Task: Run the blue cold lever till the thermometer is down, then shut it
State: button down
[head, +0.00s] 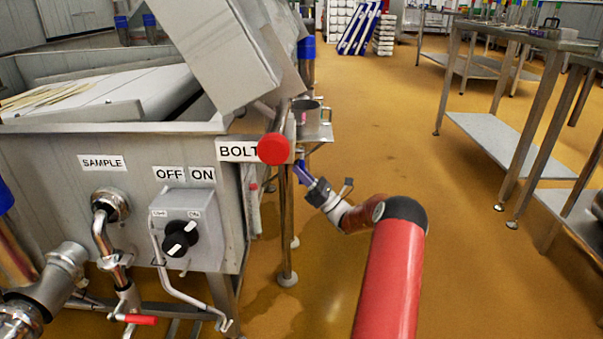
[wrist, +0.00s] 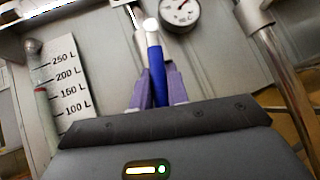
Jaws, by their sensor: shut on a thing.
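The blue cold lever (wrist: 156,72) stands up between the purple fingers of my gripper (wrist: 158,80) in the wrist view. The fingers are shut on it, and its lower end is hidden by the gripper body. The thermometer (wrist: 179,12) is a round white dial on the grey wall, just right of the lever's top. Its top edge is cut off and I cannot read its value. In the head view my gripper (head: 304,173) is at the right side of the steel vat, below the red knob; the lever cannot be told apart there.
A level scale (wrist: 69,90) marked in litres is left of the lever. A steel pipe (wrist: 283,65) stands at right. The red BOLT knob (head: 273,148) and a steel jug (head: 306,112) are close above my gripper. The switch box (head: 188,229) is left.

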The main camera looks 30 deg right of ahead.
jog(key=shift+w+d+n+g+y, duration=0.2)
jog(key=shift+n+g+y, duration=0.1)
jog(key=shift+n+y, duration=0.4)
jog(key=c, duration=1.4)
grip_release()
jog(key=shift+o, duration=0.2)
jog(key=shift+f, duration=0.1)
jog(key=v, duration=0.7)
jog(key=shift+s+f+p, duration=0.2)
jog(key=shift+f+p, duration=0.05)
jog(key=shift+p, duration=0.05)
jog(key=shift+d, duration=0.15)
